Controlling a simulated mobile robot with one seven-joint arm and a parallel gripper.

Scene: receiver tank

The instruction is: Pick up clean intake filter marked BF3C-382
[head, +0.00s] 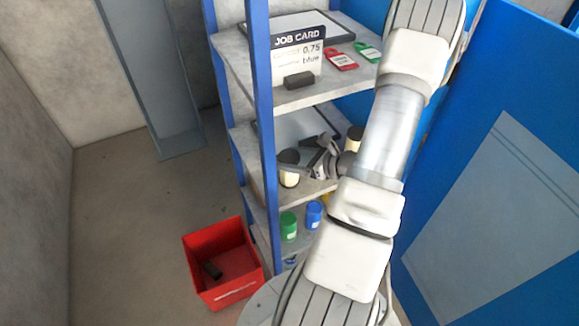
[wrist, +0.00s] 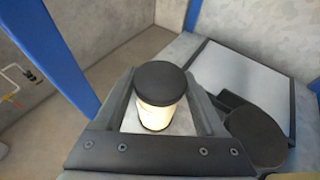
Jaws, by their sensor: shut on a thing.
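A cream cylindrical filter with a black cap (head: 289,172) stands upright at the front of the middle shelf in the head view. It also shows in the wrist view (wrist: 158,110). My gripper (head: 302,166) reaches in from the right and is shut on this filter, with one finger on each side of it in the wrist view (wrist: 160,96). No marking on it is readable, so I cannot tell whether it is BF3C-382. A second black-capped filter (head: 354,136) stands further back, partly hidden by my arm; its dark top shows at right in the wrist view (wrist: 258,138).
A blue post (head: 262,130) rises close left of the held filter. The upper shelf holds a job card (head: 298,52), a red tag (head: 341,60) and a green tag (head: 367,51). Green (head: 288,226) and blue (head: 313,214) containers stand below. A red bin (head: 215,243) is on the floor.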

